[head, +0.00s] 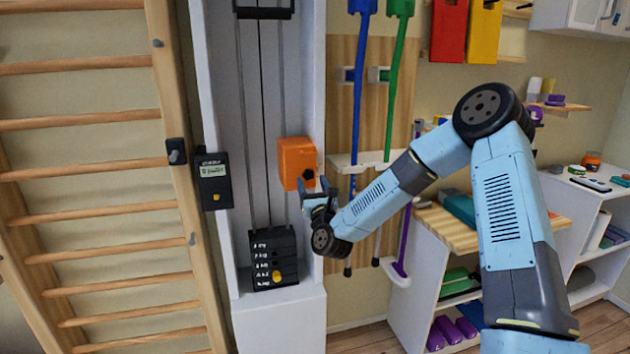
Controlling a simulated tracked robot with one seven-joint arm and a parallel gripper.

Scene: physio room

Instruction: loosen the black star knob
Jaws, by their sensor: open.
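A small black knob (308,174) sits on the front of an orange block (291,156) on the grey cable-machine column. Its star shape is too small to make out. My gripper (314,187) is open, just below and slightly right of the knob, with its fingers pointing up toward it. From this view I cannot tell whether a finger touches the knob. The knob is in sight; the lower right of the orange block is close behind my fingers.
A weight stack (273,258) with a yellow knob stands low in the column. A dark display box (214,181) hangs on the column's left edge. Wooden wall bars (90,122) are at left.

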